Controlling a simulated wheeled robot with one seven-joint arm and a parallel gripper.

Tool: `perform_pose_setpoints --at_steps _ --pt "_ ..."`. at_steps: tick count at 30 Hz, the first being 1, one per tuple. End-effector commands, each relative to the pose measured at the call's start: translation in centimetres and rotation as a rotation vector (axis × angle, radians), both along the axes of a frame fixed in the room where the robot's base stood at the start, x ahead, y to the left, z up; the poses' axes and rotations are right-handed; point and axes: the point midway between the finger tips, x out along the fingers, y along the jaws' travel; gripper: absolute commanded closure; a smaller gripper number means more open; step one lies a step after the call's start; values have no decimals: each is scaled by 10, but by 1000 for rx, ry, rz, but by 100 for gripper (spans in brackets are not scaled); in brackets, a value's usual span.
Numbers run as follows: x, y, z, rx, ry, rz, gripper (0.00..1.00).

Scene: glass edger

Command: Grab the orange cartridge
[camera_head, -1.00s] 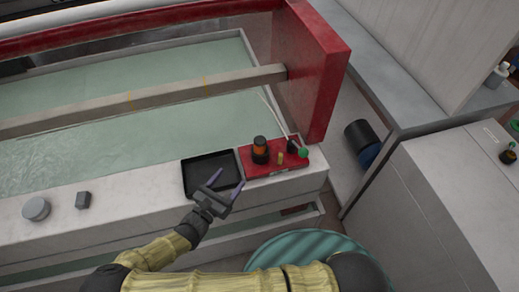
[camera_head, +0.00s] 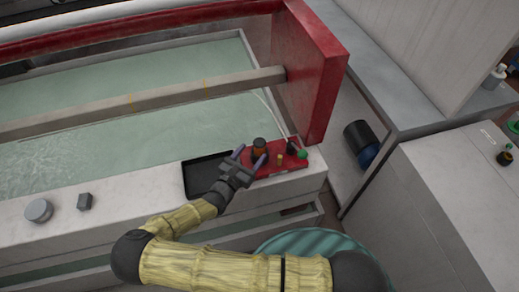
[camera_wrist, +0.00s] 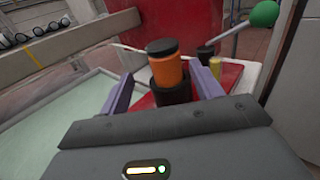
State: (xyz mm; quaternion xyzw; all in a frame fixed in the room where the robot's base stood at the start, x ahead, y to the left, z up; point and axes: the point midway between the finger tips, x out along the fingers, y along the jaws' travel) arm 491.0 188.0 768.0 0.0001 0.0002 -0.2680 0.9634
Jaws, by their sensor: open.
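The orange cartridge (camera_wrist: 169,72) has a black cap and stands upright in a black holder (camera_wrist: 172,95) in the wrist view. In the head view the cartridge (camera_head: 259,151) stands on the left part of a red panel (camera_head: 290,163). My gripper (camera_head: 248,155) is open, with its two purple fingers pointing toward the cartridge. In the wrist view my gripper (camera_wrist: 164,88) has one finger on each side of the cartridge's lower part and holder, with gaps showing. Whether the fingertips reach fully around it cannot be told.
A brass peg (camera_head: 280,159) and a green-knobbed lever (camera_head: 302,153) stand right of the cartridge. A black tray (camera_head: 195,178) lies to the left. A red upright wall (camera_head: 312,75) rises behind, and a beam (camera_head: 140,103) crosses the water basin.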

Motion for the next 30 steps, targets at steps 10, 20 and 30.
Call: perform_pose_setpoints --at_steps 10,20,30 --pt "7 -8 1 -4 0 0 35" --pt "39 -33 1 0 0 0 35" --pt "40 -34 1 0 0 -1 35"
